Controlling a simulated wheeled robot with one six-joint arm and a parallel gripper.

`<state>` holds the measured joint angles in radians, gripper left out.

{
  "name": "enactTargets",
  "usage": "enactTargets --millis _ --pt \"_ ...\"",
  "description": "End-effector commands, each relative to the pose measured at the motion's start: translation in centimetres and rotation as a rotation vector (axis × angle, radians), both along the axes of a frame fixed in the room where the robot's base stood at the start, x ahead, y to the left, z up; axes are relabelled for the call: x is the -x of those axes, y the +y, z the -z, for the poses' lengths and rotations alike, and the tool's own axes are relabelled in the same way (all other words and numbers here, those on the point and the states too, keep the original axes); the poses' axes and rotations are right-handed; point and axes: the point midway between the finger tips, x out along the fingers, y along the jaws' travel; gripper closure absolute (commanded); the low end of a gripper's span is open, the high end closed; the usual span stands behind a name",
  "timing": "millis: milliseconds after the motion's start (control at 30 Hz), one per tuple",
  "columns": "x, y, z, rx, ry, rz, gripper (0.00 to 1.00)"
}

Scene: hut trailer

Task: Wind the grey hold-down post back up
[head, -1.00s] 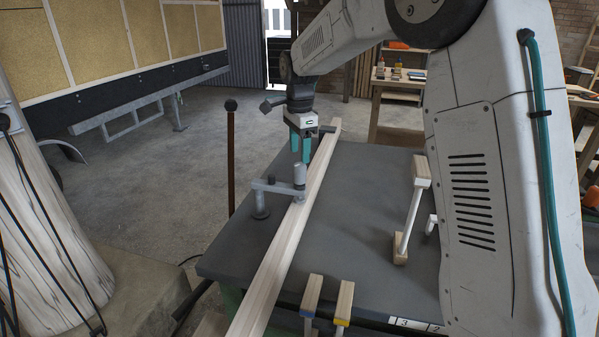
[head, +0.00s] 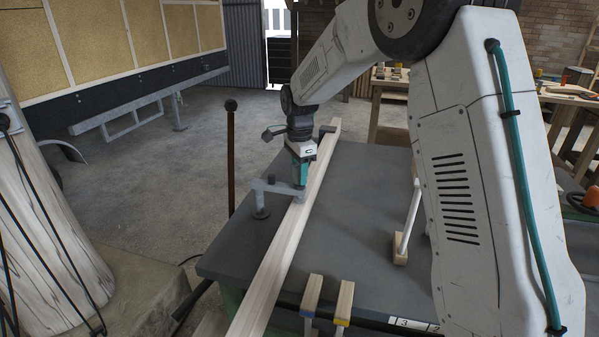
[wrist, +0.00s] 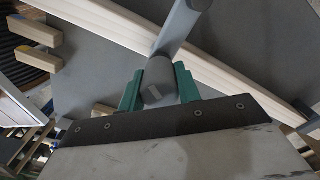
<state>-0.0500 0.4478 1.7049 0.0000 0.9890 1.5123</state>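The grey hold-down post (head: 299,197) stands on the long pale timber (head: 276,257). A grey crossbar (head: 277,188) links it to a shorter grey upright (head: 261,201) on the table at its left. My gripper (head: 300,183) points down over the post and hides its upper part. In the wrist view, the post's grey round top (wrist: 160,88) sits between the teal fingers of my gripper (wrist: 160,85). The fingers lie close against both sides with no clear gap, so they look shut on it. The post's foot is partly hidden.
The dark grey table (head: 345,215) is mostly bare right of the timber. A white-barred clamp (head: 407,225) stands there, and two wooden clamp handles (head: 312,292) rise at the front edge. A dark rod with a ball top (head: 231,150) stands left of the table.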

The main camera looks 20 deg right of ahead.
Motion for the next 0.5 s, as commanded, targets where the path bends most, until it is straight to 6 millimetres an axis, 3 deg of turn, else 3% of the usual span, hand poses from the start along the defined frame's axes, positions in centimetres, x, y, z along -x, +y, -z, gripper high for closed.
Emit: enactTargets --millis 500 --pt "0.00 0.00 -0.04 0.000 0.000 -0.094 0.89"
